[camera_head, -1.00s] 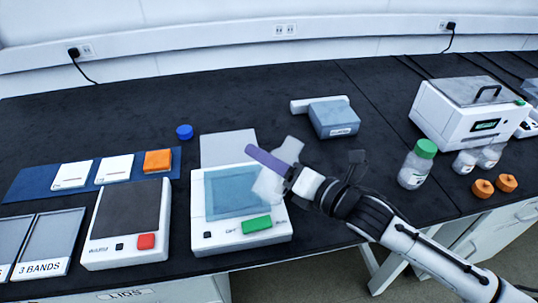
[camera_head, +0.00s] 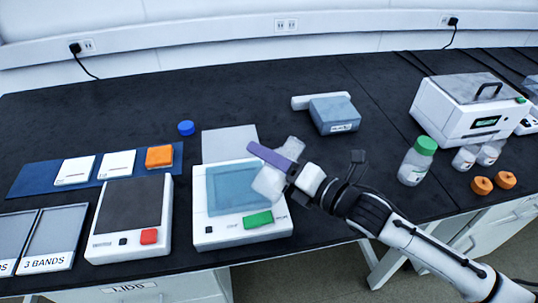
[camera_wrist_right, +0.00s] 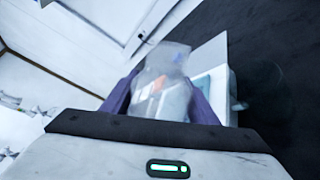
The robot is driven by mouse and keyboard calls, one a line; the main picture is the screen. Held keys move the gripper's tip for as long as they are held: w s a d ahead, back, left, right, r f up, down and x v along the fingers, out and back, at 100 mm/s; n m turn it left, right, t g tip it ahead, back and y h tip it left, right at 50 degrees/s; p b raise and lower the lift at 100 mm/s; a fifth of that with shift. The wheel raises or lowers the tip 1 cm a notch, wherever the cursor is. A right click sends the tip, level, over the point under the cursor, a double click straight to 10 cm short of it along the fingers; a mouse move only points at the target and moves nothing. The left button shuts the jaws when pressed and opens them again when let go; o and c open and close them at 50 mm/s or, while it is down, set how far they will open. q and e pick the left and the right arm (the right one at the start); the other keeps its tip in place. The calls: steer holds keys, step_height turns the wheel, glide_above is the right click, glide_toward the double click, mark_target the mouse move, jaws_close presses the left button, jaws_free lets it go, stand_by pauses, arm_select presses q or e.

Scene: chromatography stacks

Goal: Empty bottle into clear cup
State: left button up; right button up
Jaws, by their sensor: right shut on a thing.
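A translucent, frosted-looking bottle (camera_head: 268,184) is held in my right gripper (camera_head: 279,169), whose purple finger lies across it. The bottle is tilted and held over the right part of a white device with a blue-grey panel (camera_head: 236,188). The bottle also shows between the purple fingers in the right wrist view (camera_wrist_right: 165,85). Whether any liquid is in it cannot be told. I cannot pick out a clear cup with certainty; the gripper and bottle hide part of the device. My left gripper is not in view.
A blue cap (camera_head: 186,128) lies behind the devices. A green-capped bottle (camera_head: 415,164), two small clear containers (camera_head: 465,158) and orange caps (camera_head: 482,186) stand at the right. A grey-blue device (camera_head: 333,115) sits behind my arm. The dark bench (camera_head: 250,90) is clear at the back.

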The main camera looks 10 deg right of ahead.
stand_by(0.4)
steer(key=shift+f+m, duration=0.2)
steer(key=shift+m, duration=0.4)
steer(key=shift+p, duration=0.35)
steer(key=shift+f+m+y, duration=0.15)
steer(key=shift+m+y, duration=0.15)
steer(key=shift+m, duration=0.2)
steer(key=shift+m+p, duration=0.45)
steer(key=shift+m, duration=0.05)
